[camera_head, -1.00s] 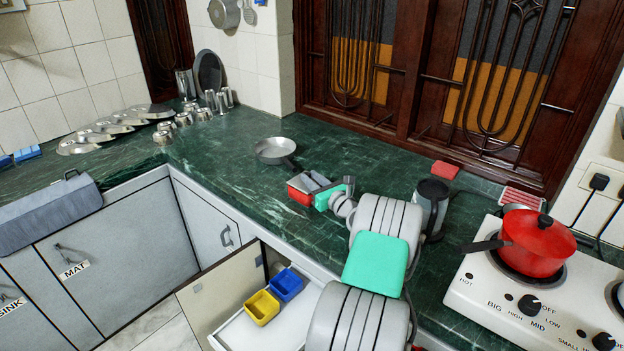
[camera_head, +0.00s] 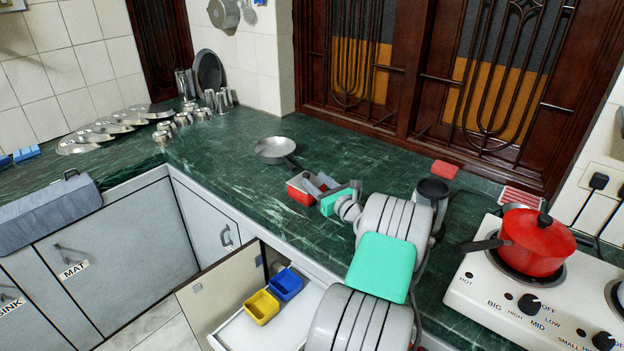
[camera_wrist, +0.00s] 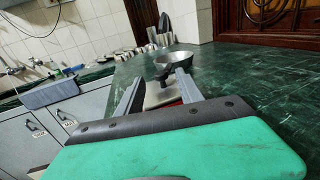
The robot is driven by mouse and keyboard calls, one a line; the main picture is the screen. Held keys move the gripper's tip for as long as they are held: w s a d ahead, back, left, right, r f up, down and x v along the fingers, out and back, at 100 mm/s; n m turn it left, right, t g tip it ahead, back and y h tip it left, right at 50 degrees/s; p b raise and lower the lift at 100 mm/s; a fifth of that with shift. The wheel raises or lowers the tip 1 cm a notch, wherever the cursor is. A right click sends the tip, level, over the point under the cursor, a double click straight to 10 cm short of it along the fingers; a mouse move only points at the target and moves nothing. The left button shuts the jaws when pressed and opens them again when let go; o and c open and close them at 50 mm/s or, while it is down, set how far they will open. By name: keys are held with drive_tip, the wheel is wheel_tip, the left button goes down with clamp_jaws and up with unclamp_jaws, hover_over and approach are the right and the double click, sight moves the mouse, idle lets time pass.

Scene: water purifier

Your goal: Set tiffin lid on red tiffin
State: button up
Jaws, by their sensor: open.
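The red tiffin (camera_head: 300,197) sits upright on the green counter, left of my arm. A pale grey flat piece, which looks like the tiffin lid (camera_wrist: 157,94), shows between my fingers in the wrist view, with a little red below it. It appears to lie over the tiffin's top, but I cannot tell how squarely it is seated. My gripper (camera_head: 317,184) is open just right of the tiffin, its fingers reaching toward its upper edge. The green gripper body hides the tiffin's near part in the wrist view.
A metal pan (camera_head: 275,150) lies behind the tiffin. A dark-topped canister (camera_head: 432,193) stands close to my arm, and a stove with a red pot (camera_head: 538,244) is at right. A yellow box (camera_head: 262,307) and a blue box (camera_head: 286,284) sit in the open drawer below.

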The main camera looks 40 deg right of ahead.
drive_tip(key=s, duration=0.3)
drive_tip(key=s+a, duration=0.1)
drive_tip(key=s, duration=0.2)
drive_tip(key=s+a, duration=0.1)
drive_tip(key=s, duration=0.2)
drive_tip(key=w+a+n+g+y, duration=0.3)
drive_tip(key=w+a+n+y, duration=0.2)
drive_tip(key=w+a+n, duration=0.55)
drive_tip(key=a+f+n+g+y, duration=0.2)
drive_tip(key=a+n+g, duration=0.3)
drive_tip(key=a+n, duration=1.05)
drive_tip(key=s+a+n+g+h, duration=0.4)
drive_tip(key=s+a+n+g, duration=0.3)
drive_tip(key=s+a+n, duration=0.9)
drive_tip(key=s+a+r+m+p, duration=0.2)
drive_tip(key=s+r+m+p, duration=0.1)
drive_tip(key=r, duration=0.4)
drive_tip(key=shift+s+a+r+m+t+p, duration=0.15)
drive_tip(key=shift+s+a+m+t+p, duration=0.25)
drive_tip(key=shift+p, duration=0.45)
